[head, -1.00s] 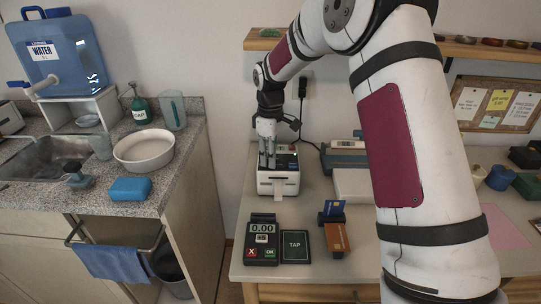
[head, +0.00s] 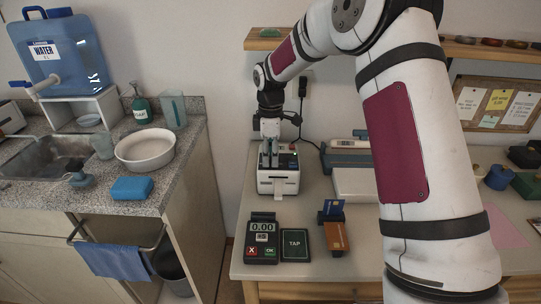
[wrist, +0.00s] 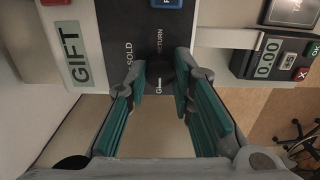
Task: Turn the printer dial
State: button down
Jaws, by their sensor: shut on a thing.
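The printer (head: 278,186) is a small white box with a dark top and a paper slip at its front, on the table in the head view. In the wrist view its dark top panel (wrist: 119,25) shows the words SOLD and RETURN, with GIFT on a label to the left. The dial (wrist: 160,78) is a small dark knob on this panel, partly hidden by the fingertips. My gripper (head: 270,163) points down onto the printer's top. In the wrist view its teal-padded fingers (wrist: 159,76) are closed on the dial, one on each side.
A card terminal (head: 262,238) and a TAP pad (head: 295,245) stand in front of the printer. A card stand (head: 334,232) is to their right, and a scale (head: 352,182) stands right of the printer. A sink counter (head: 90,190) is at the left, across a gap.

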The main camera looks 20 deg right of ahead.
jog(key=c, duration=1.4)
grip_release()
notch_tip(320, 180, up, 12)
